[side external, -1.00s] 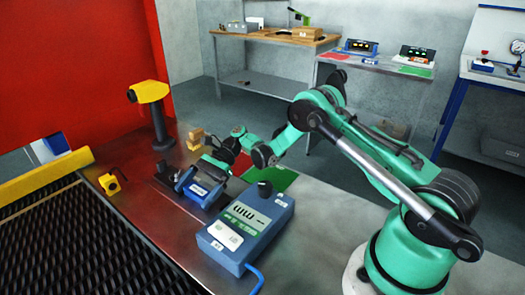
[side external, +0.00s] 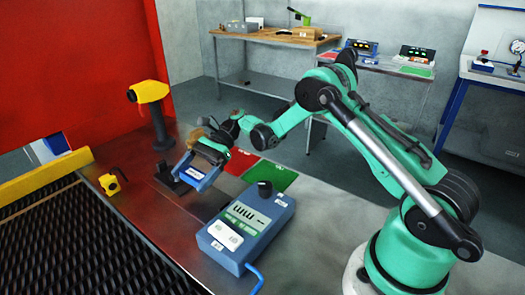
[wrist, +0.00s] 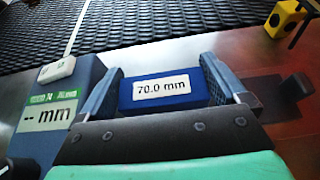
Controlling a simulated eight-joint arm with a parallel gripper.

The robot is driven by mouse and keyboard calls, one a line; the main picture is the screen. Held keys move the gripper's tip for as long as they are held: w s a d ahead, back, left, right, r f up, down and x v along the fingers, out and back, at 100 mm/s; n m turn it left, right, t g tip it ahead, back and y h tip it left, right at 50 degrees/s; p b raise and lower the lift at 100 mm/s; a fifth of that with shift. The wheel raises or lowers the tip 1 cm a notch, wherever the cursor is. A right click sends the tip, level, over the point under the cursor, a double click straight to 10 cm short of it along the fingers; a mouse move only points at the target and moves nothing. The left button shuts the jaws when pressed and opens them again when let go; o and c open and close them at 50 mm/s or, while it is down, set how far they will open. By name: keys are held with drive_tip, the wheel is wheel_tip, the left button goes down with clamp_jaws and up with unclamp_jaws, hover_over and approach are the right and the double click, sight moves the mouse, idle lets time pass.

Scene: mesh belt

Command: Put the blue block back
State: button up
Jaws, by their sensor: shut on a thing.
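The blue block (side external: 199,175), with a white label, is between the jaws of my gripper (side external: 207,160) and appears raised off the bench. In the wrist view, the blue block (wrist: 162,90) reads "70.0 mm" and sits between the two fingers of my gripper (wrist: 162,84), which are shut on it. A dark fixture (side external: 170,181) stands on the bench just left of the block; its dark bar shows at the right in the wrist view (wrist: 280,97). The block's underside is hidden.
A blue gauge box (side external: 262,221) with a display and a cable stands in front of the block. Red (side external: 241,162) and green (side external: 272,179) mats lie behind it. A yellow handheld tool (side external: 150,92), a small yellow block (side external: 110,183) and the mesh belt (side external: 75,245) lie leftward.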

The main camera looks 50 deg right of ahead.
wheel_tip(320, 180, up, 19)
drive_tip(key=m+t+h, duration=0.2)
drive_tip(key=m+t, duration=0.5)
drive_tip(key=t, duration=0.1)
drive_tip(key=shift+s+d+r+m+t+h, duration=0.5)
drive_tip(key=shift+m+t+h, duration=0.35)
drive_tip(key=shift+m+h, duration=0.4)
drive_tip(key=shift+s+d+r+m+t+h, duration=0.4)
drive_tip(key=shift+d+r+m+t+h, duration=0.35)
drive_tip(key=shift+m+h, duration=0.5)
drive_tip(key=shift+s+d+r+m+t+h, duration=0.45)
drive_tip(key=shift+m+t+h, duration=0.45)
drive_tip(key=shift+m+h, duration=0.35)
drive_tip(key=n+g+y, duration=1)
drive_tip(key=n+g, duration=0.3)
drive_tip(key=n, duration=0.2)
hover_over(193, 175)
wheel_tip(193, 175, down, 7)
